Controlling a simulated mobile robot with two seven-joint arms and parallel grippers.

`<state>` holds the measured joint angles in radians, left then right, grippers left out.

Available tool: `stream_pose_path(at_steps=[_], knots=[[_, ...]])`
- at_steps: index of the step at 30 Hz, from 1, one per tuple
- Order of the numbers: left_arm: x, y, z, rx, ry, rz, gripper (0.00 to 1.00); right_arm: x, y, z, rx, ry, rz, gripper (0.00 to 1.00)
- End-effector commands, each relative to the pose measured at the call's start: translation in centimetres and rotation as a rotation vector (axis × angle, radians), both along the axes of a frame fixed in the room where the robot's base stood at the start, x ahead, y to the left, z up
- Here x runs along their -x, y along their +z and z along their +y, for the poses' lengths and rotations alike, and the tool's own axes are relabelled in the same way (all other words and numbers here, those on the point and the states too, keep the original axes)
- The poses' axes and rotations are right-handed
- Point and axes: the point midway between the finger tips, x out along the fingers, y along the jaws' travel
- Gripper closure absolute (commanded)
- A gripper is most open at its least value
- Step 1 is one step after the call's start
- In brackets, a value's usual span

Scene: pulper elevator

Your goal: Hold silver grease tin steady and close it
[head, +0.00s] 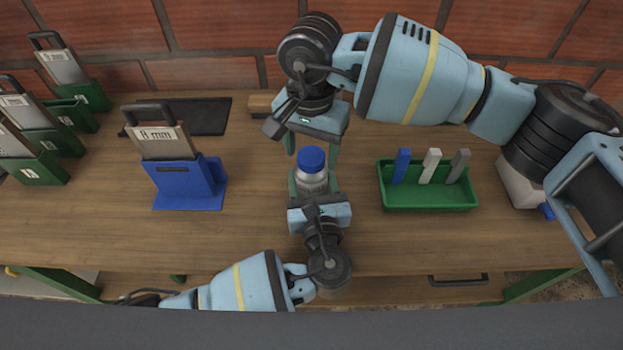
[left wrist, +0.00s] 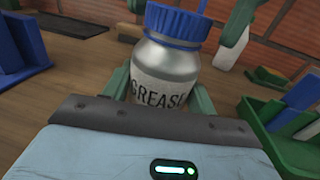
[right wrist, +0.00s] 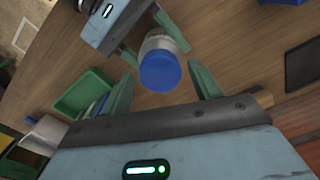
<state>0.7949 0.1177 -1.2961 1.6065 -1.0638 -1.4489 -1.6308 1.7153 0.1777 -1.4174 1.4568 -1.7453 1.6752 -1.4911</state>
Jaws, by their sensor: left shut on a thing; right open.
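The silver grease tin (head: 312,179) stands upright on the bench with its blue lid (head: 311,158) on top. The word GREASE shows on the tin's label in the left wrist view (left wrist: 167,84). My left gripper (head: 314,187) is shut on the tin's body from the front. My right gripper (head: 312,145) is open, with its fingers just behind and above the lid. In the right wrist view the lid (right wrist: 160,71) lies between and beyond the two open fingers, and they do not appear to touch it. Whether the lid is fully seated cannot be told.
A green tray (head: 428,207) with blue, white and grey blocks stands to the right. A blue holder (head: 187,198) with an 8 mm plate (head: 163,142) stands to the left, before a dark mat (head: 199,116). Several green holders (head: 40,167) line the far left. Bench between is clear.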

Motion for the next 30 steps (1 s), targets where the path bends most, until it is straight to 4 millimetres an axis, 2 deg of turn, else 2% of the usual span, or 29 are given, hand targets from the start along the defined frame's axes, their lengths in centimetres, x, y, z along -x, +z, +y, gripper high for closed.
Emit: stream_pose_path(at_steps=[9, 19, 25, 30], knots=[[0.02, -0.07, 0.0, 0.0, 0.0, 0.001, 1.0, -0.03, -0.16, -0.01, 0.0, 0.0, -0.001, 0.39], [0.02, -0.06, 0.0, 0.0, 0.0, 0.001, 1.0, -0.02, -0.13, 0.0, 0.0, 0.0, -0.001, 0.82], [0.02, -0.06, 0.0, 0.0, 0.0, 0.001, 1.0, -0.02, -0.13, 0.0, -0.001, -0.054, -0.001, 0.83], [0.02, -0.06, 0.0, 0.0, 0.0, 0.001, 1.0, -0.02, -0.14, 0.0, 0.0, -0.285, -0.002, 0.83]])
